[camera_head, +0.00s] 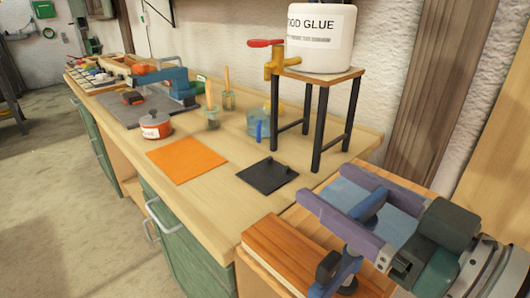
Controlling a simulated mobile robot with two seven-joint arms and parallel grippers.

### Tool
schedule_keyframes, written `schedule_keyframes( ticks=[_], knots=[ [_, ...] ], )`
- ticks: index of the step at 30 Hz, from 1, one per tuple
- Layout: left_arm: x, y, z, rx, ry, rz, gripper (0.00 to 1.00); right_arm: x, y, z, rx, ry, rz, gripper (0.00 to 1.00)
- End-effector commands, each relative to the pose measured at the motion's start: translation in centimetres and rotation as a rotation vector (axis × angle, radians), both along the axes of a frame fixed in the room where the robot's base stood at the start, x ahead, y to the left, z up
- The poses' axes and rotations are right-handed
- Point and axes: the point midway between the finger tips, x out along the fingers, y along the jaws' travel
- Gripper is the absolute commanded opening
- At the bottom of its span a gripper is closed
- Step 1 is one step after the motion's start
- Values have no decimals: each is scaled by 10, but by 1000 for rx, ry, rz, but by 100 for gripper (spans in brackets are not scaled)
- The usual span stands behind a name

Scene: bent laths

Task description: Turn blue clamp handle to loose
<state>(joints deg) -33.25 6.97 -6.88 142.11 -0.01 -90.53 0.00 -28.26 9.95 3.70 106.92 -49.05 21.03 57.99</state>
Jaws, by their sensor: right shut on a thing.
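My right gripper (340,197) comes in from the lower right, its two lavender fingers pointing left. It is shut on the blue clamp handle (370,206), which shows between the fingers. Below the near finger stands the blue clamp (338,272) with a dark knob, at the end of a reddish-brown wooden board (290,250). The near finger and the gripper body hide part of the clamp and how the handle joins it. My left gripper is not in view.
A pale blue surface (398,224) lies under the fingers. Behind stands a black-legged stand (325,128) with a white glue tub (320,40) and a red-handled tap (268,60). The bench holds an orange sheet (186,160), a dark plate (267,176), a pot (156,127) and jars.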

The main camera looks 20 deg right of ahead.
Motion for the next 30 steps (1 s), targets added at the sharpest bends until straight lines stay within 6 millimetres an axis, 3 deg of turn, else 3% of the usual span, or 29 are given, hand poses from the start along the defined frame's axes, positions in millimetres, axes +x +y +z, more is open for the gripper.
schedule_keyframes(
  ticks=[14, 23, 30],
  knots=[
    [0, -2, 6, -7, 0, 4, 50, -1, 3, 1, -6, 1, 128, 24],
    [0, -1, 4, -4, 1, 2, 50, -5, 8, -3, -12, 4, 386, 24],
    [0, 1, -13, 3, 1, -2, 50, -10, 13, -7, -12, 5, 613, 24]
  ],
)
